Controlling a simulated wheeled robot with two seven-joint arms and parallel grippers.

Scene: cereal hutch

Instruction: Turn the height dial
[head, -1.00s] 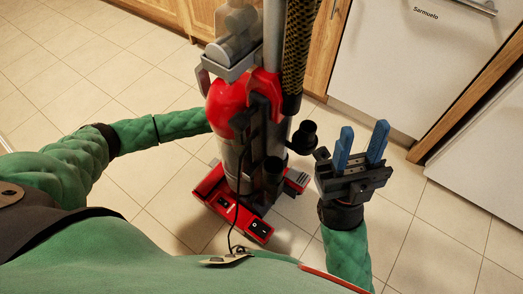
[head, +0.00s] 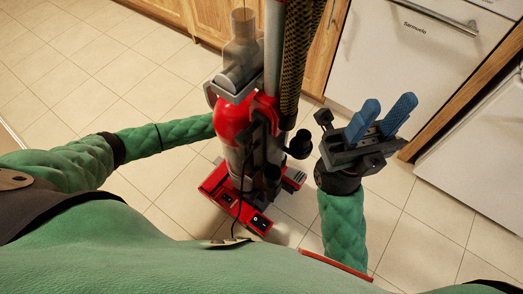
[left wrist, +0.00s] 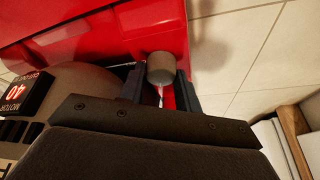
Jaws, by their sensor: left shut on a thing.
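A red and grey upright vacuum cleaner (head: 233,122) stands on the tiled floor in the middle of the head view. In the left wrist view, a round grey knob, the height dial (left wrist: 161,68), sits at the edge of the red base (left wrist: 90,40). My left gripper (left wrist: 160,84) has its two dark fingers on either side of the dial and is shut on it. In the head view the vacuum hides my left gripper; only its green arm shows. My right gripper (head: 390,102) is raised to the right of the vacuum, its blue fingers apart and empty.
Wooden cabinets (head: 180,20) and a white appliance (head: 395,55) stand behind the vacuum. Another white surface (head: 480,150) is at the right. A dark hose (head: 297,55) and a cord run along the vacuum. Tiled floor (head: 70,95) is clear at left.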

